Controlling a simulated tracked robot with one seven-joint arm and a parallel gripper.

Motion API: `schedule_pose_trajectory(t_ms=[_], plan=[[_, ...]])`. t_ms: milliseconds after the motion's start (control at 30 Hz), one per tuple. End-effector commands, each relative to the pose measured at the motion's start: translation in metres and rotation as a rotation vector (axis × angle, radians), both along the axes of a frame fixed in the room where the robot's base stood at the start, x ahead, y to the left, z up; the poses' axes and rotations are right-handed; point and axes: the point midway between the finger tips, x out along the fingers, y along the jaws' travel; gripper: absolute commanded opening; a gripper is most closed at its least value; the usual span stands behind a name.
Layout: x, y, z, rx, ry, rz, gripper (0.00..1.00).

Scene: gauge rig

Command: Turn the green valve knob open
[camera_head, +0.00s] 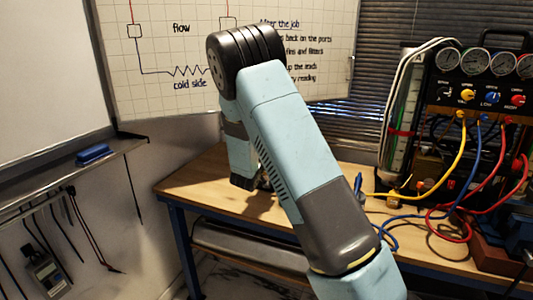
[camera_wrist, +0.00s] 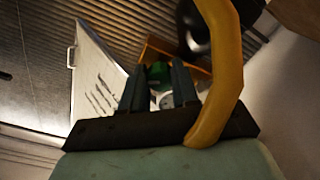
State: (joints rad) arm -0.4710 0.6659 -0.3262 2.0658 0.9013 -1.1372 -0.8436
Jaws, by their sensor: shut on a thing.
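In the wrist view, the green valve knob (camera_wrist: 159,72) shows as a small green piece between the two dark fingers of my gripper (camera_wrist: 159,84). The fingers are shut on it, one on each side. Much of the knob is hidden by the fingers, so how far it is turned cannot be told. In the head view, my arm reaches up and bends down over the left part of the wooden bench (camera_head: 205,178). The forearm hides most of the gripper there, and the green knob does not show.
A gauge manifold (camera_head: 440,93) with several gauges, knobs and coloured hoses stands at the bench's right. A clear cylinder (camera_head: 399,125) is beside it. A whiteboard (camera_head: 160,70) stands behind. In the wrist view, a thick yellow curved tube (camera_wrist: 228,65) passes close by the right finger.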

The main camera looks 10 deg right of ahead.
Motion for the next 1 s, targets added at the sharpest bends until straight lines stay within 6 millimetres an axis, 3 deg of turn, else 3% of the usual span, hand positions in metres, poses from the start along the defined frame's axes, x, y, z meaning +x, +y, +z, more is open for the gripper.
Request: schedule_pose_trajectory(t_ms=[1000], plan=[[0.0007, 0.0027, -0.0022, -0.758, 0.521, 0.006, 0.00]])
